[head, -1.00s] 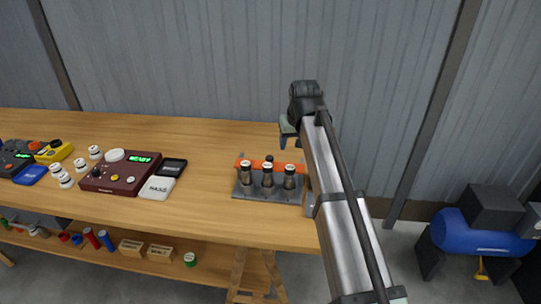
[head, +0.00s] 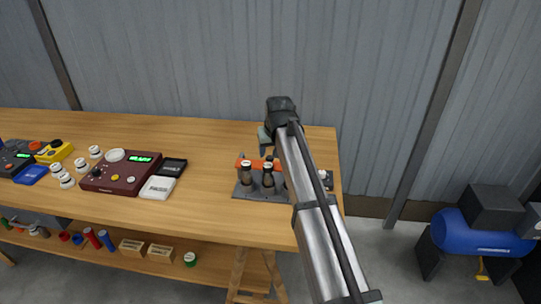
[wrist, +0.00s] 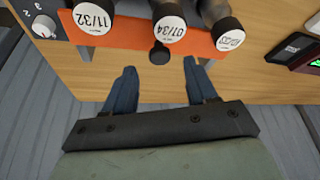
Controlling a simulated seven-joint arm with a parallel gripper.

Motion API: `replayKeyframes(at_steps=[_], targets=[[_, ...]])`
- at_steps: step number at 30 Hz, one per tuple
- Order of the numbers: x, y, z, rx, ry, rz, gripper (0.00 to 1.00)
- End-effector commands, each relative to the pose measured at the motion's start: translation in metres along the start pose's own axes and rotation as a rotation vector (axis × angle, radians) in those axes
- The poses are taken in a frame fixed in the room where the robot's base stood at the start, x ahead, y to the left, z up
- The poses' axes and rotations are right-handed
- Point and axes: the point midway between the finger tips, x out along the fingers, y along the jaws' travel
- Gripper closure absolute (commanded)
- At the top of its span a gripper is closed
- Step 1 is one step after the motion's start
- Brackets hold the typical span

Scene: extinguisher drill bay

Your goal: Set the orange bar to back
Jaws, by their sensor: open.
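The orange bar (head: 242,161) runs along the grey rack (head: 262,195) that holds three dark, white-capped cylinders (head: 246,175). In the wrist view the bar (wrist: 134,35) crosses the top, with a black knob (wrist: 159,54) on its edge. My gripper (wrist: 160,68) is open and empty, its two blue-grey fingers on either side of the knob's line, with the knob just past the tips. In the head view my gripper (head: 267,142) is behind the rack. My arm hides the rack's right part and the third cylinder there.
A dial (wrist: 43,26) stands beside the rack, at the left in the wrist view. A maroon panel (head: 120,173), a white box (head: 157,188) and a black box (head: 172,167) lie left of the rack. The wooden table (head: 205,180) is bare between them. A corrugated wall rises behind.

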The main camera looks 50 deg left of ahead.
Motion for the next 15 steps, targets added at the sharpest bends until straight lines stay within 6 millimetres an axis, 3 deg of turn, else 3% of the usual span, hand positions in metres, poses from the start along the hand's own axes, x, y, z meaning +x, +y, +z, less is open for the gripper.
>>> replayKeyframes(at_steps=[6,15], targets=[[0.026,0.000,0.000,0.000,-0.001,0.000,0.43],[0.036,0.000,0.000,0.000,0.001,0.000,0.43]])
